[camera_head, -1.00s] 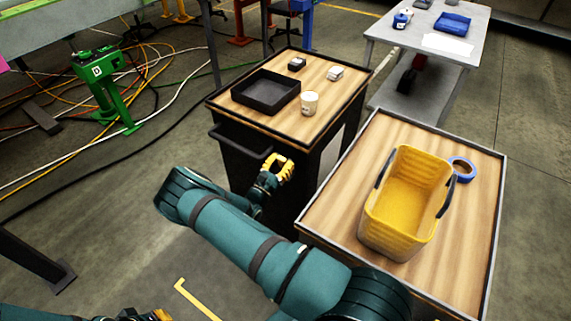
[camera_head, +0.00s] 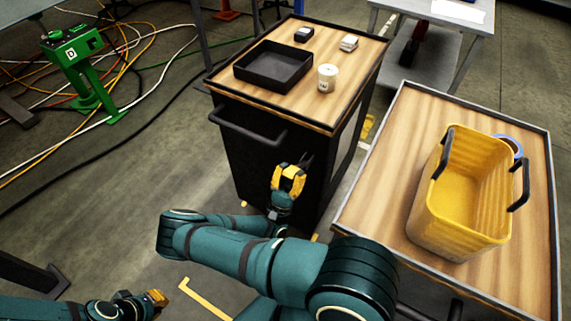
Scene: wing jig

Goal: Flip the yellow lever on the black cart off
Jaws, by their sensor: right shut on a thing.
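The black cart (camera_head: 262,152) stands in the middle, with a wooden top and a dark handle bar on its front. My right gripper (camera_head: 290,178), with yellow fingers, is low at the cart's front, near its right corner. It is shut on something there. The yellow lever cannot be told apart from the yellow fingers, which cover that spot. My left gripper (camera_head: 152,299) is low at the bottom left, away from the cart. Its fingers are too small and turned to tell open from shut.
A black tray (camera_head: 274,66), a white cup (camera_head: 327,78) and two small boxes are on the cart. A second wood-topped cart (camera_head: 385,175) on the right holds a yellow basket (camera_head: 462,205) and blue tape (camera_head: 512,146). A green stand (camera_head: 85,75) and cables are at left.

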